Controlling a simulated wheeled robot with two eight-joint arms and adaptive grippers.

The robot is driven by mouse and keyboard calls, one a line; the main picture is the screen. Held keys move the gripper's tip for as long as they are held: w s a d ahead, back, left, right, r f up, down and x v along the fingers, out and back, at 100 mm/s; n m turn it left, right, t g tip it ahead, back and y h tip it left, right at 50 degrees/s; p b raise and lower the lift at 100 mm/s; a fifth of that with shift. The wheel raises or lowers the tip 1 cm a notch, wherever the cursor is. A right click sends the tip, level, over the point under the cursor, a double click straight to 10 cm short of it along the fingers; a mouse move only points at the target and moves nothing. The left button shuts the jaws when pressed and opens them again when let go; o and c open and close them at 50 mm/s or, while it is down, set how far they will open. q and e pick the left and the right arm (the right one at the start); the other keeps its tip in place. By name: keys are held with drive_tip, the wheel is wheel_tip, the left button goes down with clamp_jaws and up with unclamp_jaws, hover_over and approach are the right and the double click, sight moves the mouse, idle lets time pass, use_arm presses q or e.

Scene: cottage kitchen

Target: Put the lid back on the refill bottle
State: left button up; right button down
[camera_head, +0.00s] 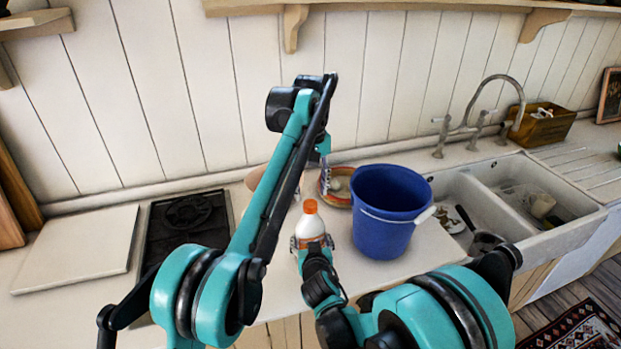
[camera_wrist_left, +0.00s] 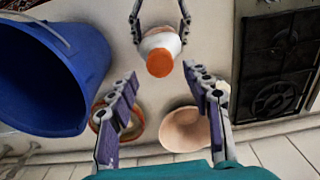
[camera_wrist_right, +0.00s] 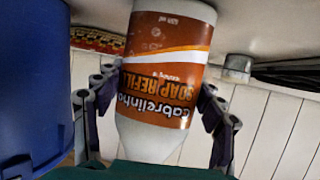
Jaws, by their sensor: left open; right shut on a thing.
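The refill bottle (camera_head: 312,226) is white with an orange label and stands upright over the counter. My right gripper (camera_head: 312,243) is shut around its body. Its "soap refill" label fills the right wrist view (camera_wrist_right: 165,85). The orange lid (camera_head: 310,206) sits on top of the bottle's neck; it also shows in the left wrist view (camera_wrist_left: 160,62). I cannot tell whether it is fully seated. My left gripper (camera_head: 325,177) is open and empty, above and behind the bottle, apart from the lid. In the left wrist view its spread fingers (camera_wrist_left: 165,80) face the bottle.
A blue bucket (camera_head: 385,222) stands close to the bottle's right. A bowl with things in it (camera_head: 328,190) and a pinkish bowl (camera_wrist_left: 186,128) lie behind. A black hob (camera_head: 190,226) and white board (camera_head: 80,247) are left; a double sink (camera_head: 560,232) is right.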

sight(311, 203)
use_arm(q)
drive_tip(key=shift+f, duration=2.3)
clamp_jaws()
drive_tip(key=m, duration=0.4)
drive_tip(key=shift+m, duration=0.4)
drive_tip(key=m, duration=0.3)
drive_tip(key=shift+o, duration=0.3)
unclamp_jaws()
